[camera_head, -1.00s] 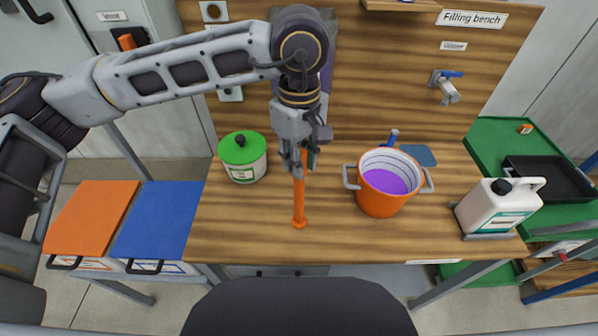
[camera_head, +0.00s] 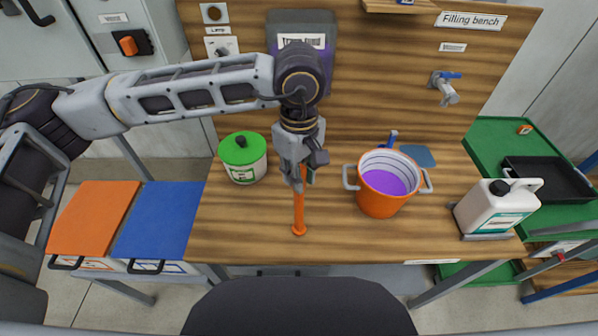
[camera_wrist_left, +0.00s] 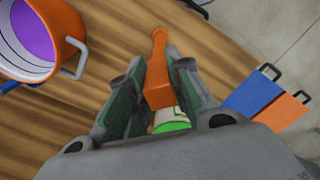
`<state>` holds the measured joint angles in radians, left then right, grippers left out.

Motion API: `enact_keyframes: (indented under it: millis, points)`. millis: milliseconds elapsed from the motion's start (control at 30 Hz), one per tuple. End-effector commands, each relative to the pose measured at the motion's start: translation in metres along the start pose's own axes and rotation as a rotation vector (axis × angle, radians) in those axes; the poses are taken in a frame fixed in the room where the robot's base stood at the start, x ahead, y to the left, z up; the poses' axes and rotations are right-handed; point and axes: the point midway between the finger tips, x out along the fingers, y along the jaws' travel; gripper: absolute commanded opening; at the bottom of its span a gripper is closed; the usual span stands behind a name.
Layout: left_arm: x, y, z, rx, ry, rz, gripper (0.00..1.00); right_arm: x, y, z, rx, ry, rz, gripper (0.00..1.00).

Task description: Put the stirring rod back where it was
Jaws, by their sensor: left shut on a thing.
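The orange stirring rod (camera_head: 299,213) hangs upright below my left gripper (camera_head: 299,178), which is shut on its upper part. Its wider lower end is over the bench near the front edge; I cannot tell whether it touches the wood. The left wrist view shows the rod (camera_wrist_left: 159,70) between the two fingers of my left gripper (camera_wrist_left: 152,92). An orange bucket (camera_head: 378,200) with purple liquid stands to the right of the rod, apart from it. My right gripper is not in view.
A green-lidded pot (camera_head: 243,172) stands left of the rod. A white canister (camera_head: 492,211) stands at the bench's right end. A tap (camera_head: 445,90) and a grey device (camera_head: 318,30) are on the back panel. Bare bench (camera_head: 240,230) lies at the front left.

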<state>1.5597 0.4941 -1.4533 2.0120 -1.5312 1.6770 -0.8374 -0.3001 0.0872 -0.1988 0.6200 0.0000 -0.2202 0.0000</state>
Motion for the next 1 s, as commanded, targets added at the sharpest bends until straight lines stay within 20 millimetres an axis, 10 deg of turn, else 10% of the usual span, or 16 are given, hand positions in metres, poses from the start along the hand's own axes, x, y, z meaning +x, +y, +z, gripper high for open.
enact_keyframes:
  millis: [467, 500, 633, 1000]
  points:
    - [0.003, 0.000, 0.000, 0.000, 0.000, 0.000, 0.00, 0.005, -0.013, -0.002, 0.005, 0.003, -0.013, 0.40]
    - [0.003, 0.000, 0.000, 0.000, 0.000, 0.000, 0.26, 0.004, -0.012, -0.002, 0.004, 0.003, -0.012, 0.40]
    - [0.002, 0.000, 0.000, 0.000, 0.000, 0.000, 0.42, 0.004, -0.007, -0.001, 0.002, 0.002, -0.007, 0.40]
    - [0.002, 0.000, 0.000, 0.000, 0.000, 0.000, 0.42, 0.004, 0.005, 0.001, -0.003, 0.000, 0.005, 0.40]
